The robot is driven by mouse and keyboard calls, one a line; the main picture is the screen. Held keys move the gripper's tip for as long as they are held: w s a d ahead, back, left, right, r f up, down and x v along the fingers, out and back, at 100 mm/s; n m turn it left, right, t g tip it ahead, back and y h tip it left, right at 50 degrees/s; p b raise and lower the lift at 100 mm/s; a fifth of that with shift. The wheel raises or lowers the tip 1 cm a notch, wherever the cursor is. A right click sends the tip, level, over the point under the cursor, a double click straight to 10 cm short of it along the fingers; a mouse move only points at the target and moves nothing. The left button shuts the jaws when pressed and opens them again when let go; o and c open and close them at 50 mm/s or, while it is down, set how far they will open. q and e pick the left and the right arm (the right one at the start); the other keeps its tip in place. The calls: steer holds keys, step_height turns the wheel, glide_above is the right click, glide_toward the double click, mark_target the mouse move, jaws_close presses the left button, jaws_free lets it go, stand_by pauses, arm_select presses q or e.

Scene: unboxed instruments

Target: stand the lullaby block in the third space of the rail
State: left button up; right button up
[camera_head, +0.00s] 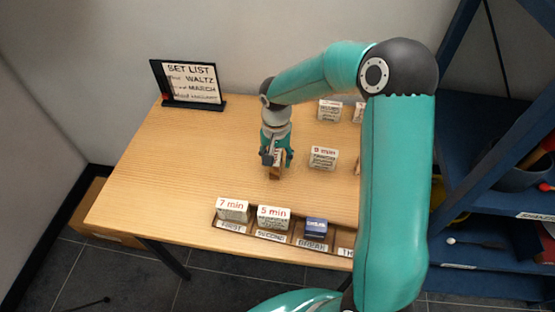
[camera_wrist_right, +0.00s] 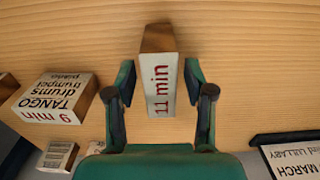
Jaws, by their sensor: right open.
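My right gripper (camera_head: 277,160) points down over the table, open, with its fingers on either side of a wooden block marked "11 min" (camera_wrist_right: 160,85). The right wrist view shows a gap between the block and each finger. The piece name on this block is not visible, so I cannot tell if it is the lullaby block. The rail (camera_head: 255,238) lies along the table's front edge. A "7 min" block (camera_head: 233,209) stands at FIRST, a "5 min" block (camera_head: 273,217) at SECOND and a blue block (camera_head: 315,228) at BREAK. The label starting "TH" is partly hidden by my right arm. My left gripper is not in view.
The set list stand (camera_head: 190,84) is at the back left. A "9 min" TANGO block (camera_head: 323,157) stands right of the gripper, with more blocks (camera_head: 329,110) behind it, partly hidden by my arm. Blue shelves (camera_head: 490,235) are at the right. The table's left part is clear.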

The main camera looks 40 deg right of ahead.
mark_target(276, 155)
steer(key=shift+o, duration=0.4)
step_height(276, 155, up, 9)
steer(key=shift+r, duration=0.2)
steer(key=shift+o, duration=1.2)
steer(key=shift+r, duration=0.3)
steer(key=shift+o, duration=1.3)
steer(key=shift+r+m, duration=0.15)
steer(key=shift+m, duration=0.15)
steer(key=shift+o, duration=1.4)
steer(key=shift+s+m, duration=0.1)
steer(key=shift+m, duration=0.5)
steer(key=shift+o, duration=0.2)
steer(key=m, duration=0.4)
steer(key=shift+s+r, duration=0.15)
steer(key=shift+s, duration=0.05)
steer(key=m, duration=0.2)
steer(key=shift+r+m, duration=0.25)
steer(key=shift+m, duration=0.15)
step_height(276, 155, up, 4)
steer(key=w+a+m, duration=0.1)
steer(key=m, duration=0.8)
steer(key=f, duration=1)
steer(key=shift+w+a, duration=0.15)
steer(key=shift+a, duration=0.05)
steer(key=shift+d+f+p, duration=0.2)
steer(key=shift+f, duration=1.4)
steer(key=shift+d+f+p, duration=0.15)
steer(key=shift+d+f, duration=0.05)
steer(key=shift+f, duration=1.4)
